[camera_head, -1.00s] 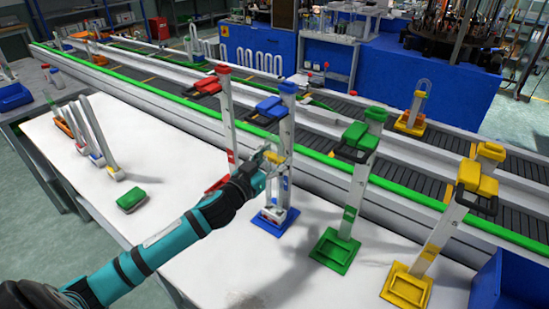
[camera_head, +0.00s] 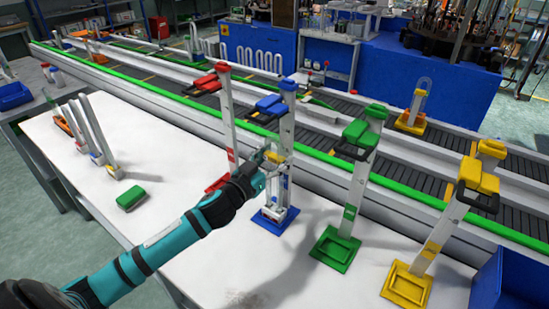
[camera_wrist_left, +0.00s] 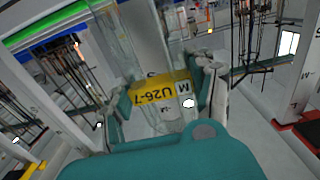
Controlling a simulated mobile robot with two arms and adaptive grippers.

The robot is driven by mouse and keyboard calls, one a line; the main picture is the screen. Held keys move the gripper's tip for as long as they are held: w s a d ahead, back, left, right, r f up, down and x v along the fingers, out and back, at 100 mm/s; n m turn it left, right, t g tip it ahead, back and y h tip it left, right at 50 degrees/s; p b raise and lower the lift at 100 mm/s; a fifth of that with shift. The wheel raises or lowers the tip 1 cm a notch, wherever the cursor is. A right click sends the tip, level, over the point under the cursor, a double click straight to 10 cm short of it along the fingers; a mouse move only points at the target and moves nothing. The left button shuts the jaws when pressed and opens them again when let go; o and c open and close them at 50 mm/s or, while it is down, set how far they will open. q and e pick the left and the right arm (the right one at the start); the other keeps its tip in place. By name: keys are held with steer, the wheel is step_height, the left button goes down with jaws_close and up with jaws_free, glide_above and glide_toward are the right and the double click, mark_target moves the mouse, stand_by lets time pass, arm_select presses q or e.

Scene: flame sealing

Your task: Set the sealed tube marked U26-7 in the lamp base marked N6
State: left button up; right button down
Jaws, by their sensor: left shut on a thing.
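My left gripper (camera_head: 270,163) is shut on a clear glass tube (camera_wrist_left: 150,45) with a yellow label reading U26-7, upside down in the left wrist view. In the head view the gripper is at the blue stand (camera_head: 286,140), and the tube is hard to make out in front of its post. A small pale piece (camera_head: 271,210) shows low at this stand, over its blue foot. I cannot tell whether the tube touches it. No N6 mark is readable, so I cannot tell which base bears it. My right gripper is not in view.
A red stand (camera_head: 227,112) is close on the left; green (camera_head: 352,195) and yellow (camera_head: 440,240) stands are on the right. Several tubes in small bases (camera_head: 99,158) and a green block (camera_head: 130,197) are at left. A conveyor (camera_head: 320,115) runs behind. The white table's front is clear.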

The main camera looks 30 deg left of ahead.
arm_select(q)
steer(key=shift+f+b, duration=0.55)
steer(key=shift+f, duration=0.25)
stand_by(0.4)
steer(key=o, duration=1.3)
steer(key=s, duration=0.4)
steer(key=s+a, duration=0.1)
steer(key=s, duration=0.7)
steer(key=shift+a, duration=0.3)
